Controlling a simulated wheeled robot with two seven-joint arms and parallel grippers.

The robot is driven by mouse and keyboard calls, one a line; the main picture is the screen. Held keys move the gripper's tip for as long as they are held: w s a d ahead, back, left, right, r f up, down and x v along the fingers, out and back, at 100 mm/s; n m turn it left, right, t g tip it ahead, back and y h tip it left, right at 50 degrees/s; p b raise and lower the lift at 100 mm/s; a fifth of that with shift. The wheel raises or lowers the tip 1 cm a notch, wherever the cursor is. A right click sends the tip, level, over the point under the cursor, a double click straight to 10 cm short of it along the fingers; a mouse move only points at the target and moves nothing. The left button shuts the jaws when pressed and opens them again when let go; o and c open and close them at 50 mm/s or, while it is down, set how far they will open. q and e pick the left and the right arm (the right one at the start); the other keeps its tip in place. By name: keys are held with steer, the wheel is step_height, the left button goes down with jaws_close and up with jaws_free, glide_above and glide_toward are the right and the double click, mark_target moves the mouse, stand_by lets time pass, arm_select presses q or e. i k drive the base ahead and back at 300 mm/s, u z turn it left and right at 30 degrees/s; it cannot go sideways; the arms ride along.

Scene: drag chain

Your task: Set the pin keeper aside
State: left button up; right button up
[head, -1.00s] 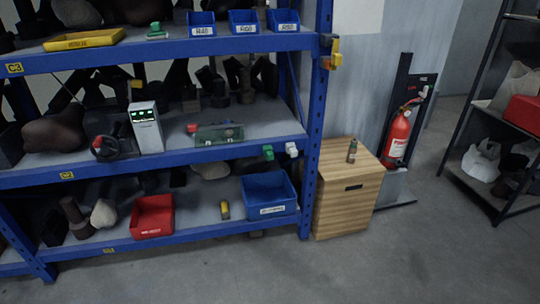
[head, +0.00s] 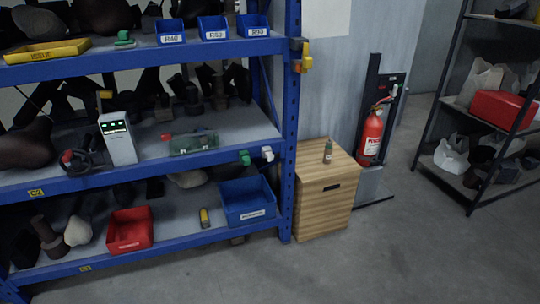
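I cannot tell which thing is the pin keeper. A blue shelf rack (head: 292,140) fills the left of the view. On its middle shelf are a white device with green lights (head: 117,138), a green case (head: 193,144), and a small green part (head: 245,158) and a white part (head: 267,154) at the front edge. A yellow-and-dark small item (head: 205,218) lies on the lower shelf between a red bin (head: 130,229) and a blue bin (head: 247,203). Neither of my grippers is in view.
A wooden cabinet (head: 325,200) with a small bottle (head: 328,151) on top stands right of the rack. A red fire extinguisher (head: 372,135) is behind it. A dark rack (head: 447,110) holds a red box (head: 503,109). Open floor (head: 400,255) lies in front.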

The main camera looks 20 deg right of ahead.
mark_target(307, 62)
steer(key=u, duration=0.2)
steer(key=i, duration=1.1)
steer(key=z, duration=0.35)
